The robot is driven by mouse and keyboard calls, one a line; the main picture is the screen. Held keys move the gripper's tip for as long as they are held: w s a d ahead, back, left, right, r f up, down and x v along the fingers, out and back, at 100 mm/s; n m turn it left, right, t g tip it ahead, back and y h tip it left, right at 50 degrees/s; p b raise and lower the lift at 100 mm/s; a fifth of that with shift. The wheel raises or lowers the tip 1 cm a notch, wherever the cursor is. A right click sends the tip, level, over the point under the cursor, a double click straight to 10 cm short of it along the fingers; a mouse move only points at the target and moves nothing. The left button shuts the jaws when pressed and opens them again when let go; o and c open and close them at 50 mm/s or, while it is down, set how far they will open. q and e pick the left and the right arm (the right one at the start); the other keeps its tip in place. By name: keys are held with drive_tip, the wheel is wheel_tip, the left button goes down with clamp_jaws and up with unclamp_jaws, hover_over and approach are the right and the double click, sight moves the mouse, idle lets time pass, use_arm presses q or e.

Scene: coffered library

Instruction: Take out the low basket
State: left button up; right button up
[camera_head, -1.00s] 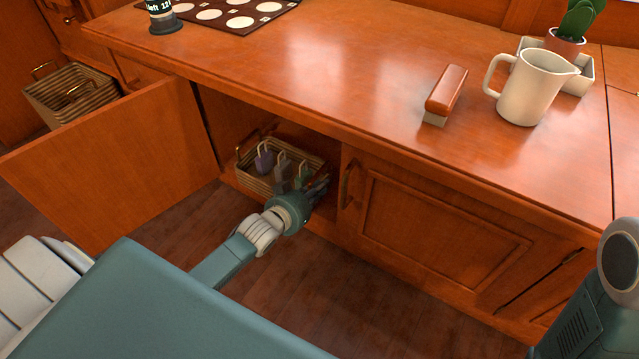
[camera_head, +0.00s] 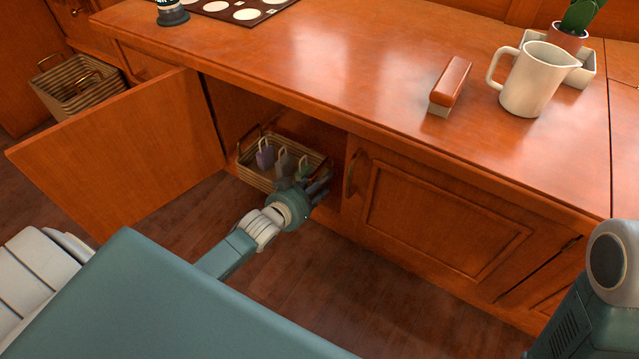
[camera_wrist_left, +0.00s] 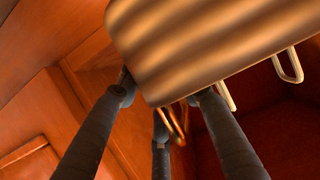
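The low basket (camera_head: 262,178) is a striped woven basket inside the open lower cabinet, near its front. It holds several padlock-like items, including a purple one (camera_head: 265,157). My left gripper (camera_head: 312,184) is at the basket's near right end. In the left wrist view its dark fingers (camera_wrist_left: 165,105) are spread around the basket's corner, with a thin end handle (camera_wrist_left: 178,122) close between them. The basket wall (camera_wrist_left: 200,45) fills the top of that view. I cannot tell whether the fingers touch it. My right gripper is out of view.
The open cabinet door (camera_head: 120,150) stands to the left of the basket, and a closed door (camera_head: 440,225) is to the right. Another basket (camera_head: 78,88) is at far left. A pitcher (camera_head: 532,80) and a red-topped block (camera_head: 451,85) stand on the counter (camera_head: 330,60).

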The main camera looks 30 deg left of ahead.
use_arm(q)
drive_tip(key=v, duration=1.2)
idle(0.3)
